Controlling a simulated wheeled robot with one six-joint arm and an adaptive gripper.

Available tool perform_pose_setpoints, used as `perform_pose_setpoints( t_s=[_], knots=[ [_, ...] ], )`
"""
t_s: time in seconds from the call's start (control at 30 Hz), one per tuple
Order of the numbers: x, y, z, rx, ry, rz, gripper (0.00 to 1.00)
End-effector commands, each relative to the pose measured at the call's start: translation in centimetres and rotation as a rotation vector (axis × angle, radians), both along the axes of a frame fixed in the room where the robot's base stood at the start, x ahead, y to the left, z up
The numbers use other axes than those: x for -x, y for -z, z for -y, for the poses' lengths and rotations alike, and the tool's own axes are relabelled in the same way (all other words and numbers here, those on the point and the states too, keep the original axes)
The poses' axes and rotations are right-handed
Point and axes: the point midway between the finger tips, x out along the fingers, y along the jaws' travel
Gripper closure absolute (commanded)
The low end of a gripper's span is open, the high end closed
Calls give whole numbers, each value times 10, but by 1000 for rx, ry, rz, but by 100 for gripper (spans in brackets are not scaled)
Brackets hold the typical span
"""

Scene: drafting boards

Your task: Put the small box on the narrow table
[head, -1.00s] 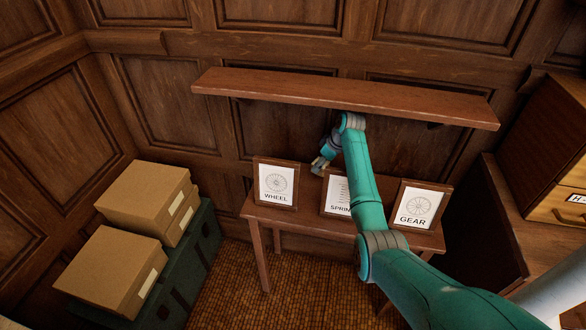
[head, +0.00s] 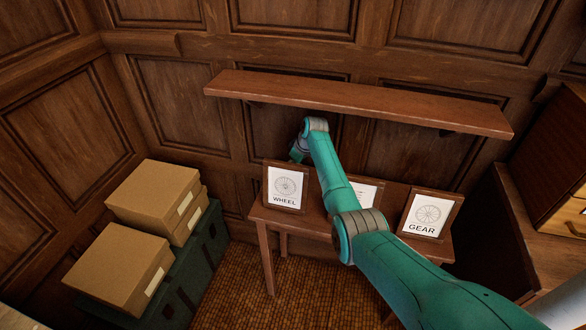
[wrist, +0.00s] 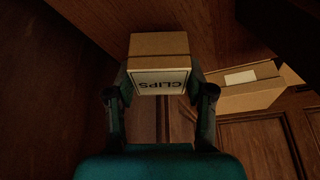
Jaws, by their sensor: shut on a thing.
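The small box (wrist: 160,45), brown cardboard with a white label reading CLIPS upside down, is between the fingers of my gripper (wrist: 160,78) in the wrist view. The gripper is shut on it. In the head view my wrist (head: 302,146) is below the wall shelf and above the narrow table's left part; the gripper's fingers and the box are hidden there. The narrow table (head: 318,212) is reddish-brown wood against the panelled wall. It carries framed pictures marked WHEEL (head: 286,188) and GEAR (head: 429,215), with a third between them mostly behind my arm.
A long wooden shelf (head: 360,98) hangs above the table. Cardboard boxes (head: 118,268) sit on a dark green chest (head: 206,248) at the left. A wooden cabinet (head: 560,180) stands at the right. The tabletop has little clear room around the frames.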

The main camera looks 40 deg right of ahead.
Motion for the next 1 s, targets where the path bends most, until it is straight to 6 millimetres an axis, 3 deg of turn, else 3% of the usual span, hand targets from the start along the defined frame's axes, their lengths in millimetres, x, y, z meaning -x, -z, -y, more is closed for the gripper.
perform_pose_setpoints(
  t_s=[0.1,0.43,0.47,0.53,1.0],
  knots=[
    [0,12,0,0,0,0,89],
    [0,14,0,0,-1,0,89],
    [0,14,0,0,-1,0,42],
    [0,14,0,0,-1,0,24],
    [2,7,1,1,0,1,22]
  ],
)
